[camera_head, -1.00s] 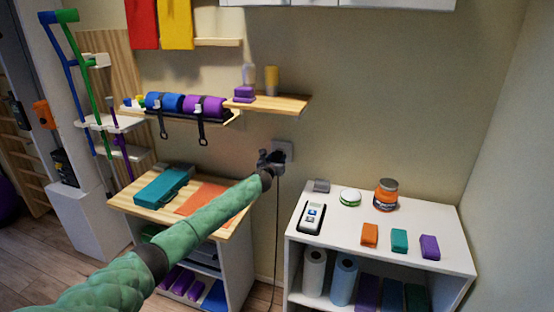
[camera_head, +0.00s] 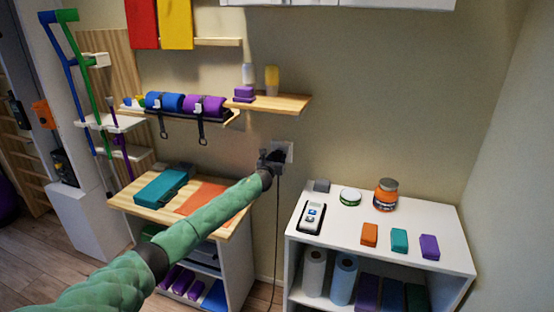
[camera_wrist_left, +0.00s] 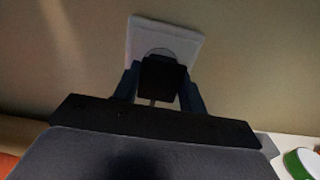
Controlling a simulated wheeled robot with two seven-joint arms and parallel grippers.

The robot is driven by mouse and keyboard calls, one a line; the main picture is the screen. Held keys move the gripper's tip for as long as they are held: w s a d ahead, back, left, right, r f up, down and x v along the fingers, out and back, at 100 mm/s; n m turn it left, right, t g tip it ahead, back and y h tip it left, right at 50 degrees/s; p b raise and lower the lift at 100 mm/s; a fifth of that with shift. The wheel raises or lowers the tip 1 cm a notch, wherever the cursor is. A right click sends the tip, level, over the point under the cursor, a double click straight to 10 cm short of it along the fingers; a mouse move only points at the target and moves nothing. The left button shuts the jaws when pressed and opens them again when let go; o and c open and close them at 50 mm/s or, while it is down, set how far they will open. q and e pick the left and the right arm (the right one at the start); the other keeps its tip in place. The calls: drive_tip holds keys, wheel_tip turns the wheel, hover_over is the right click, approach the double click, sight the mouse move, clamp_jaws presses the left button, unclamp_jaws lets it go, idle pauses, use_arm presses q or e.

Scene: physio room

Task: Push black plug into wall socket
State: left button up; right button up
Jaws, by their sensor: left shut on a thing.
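The white wall socket (camera_head: 284,150) is on the beige wall above the gap between the two tables. In the left wrist view the socket (camera_wrist_left: 163,42) is a pale square plate with a round recess. My left gripper (camera_head: 273,160) is shut on the black plug (camera_wrist_left: 161,78), one finger on each side of it. The plug is right at the socket and covers the lower part of the recess. I cannot tell how deep it sits. A dark cord (camera_head: 277,230) hangs down from it along the wall. My right gripper is not in view.
A white table (camera_head: 330,228) at the right holds a device, a jar and coloured blocks. A wooden-topped table (camera_head: 150,214) at the left holds a teal case (camera_head: 163,186). A wooden shelf (camera_head: 290,102) is above the socket. The wall around the socket is clear.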

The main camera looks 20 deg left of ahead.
use_arm(q)
drive_tip(key=shift+w, duration=0.45)
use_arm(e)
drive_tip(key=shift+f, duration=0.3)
use_arm(q)
drive_tip(key=o, duration=1)
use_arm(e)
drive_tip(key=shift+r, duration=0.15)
use_arm(q)
drive_tip(key=shift+s+a, duration=0.1)
drive_tip(key=shift+s, duration=0.45)
drive_tip(key=s+b, duration=0.1)
drive_tip(key=s, duration=0.4)
drive_tip(key=shift+s, duration=0.85)
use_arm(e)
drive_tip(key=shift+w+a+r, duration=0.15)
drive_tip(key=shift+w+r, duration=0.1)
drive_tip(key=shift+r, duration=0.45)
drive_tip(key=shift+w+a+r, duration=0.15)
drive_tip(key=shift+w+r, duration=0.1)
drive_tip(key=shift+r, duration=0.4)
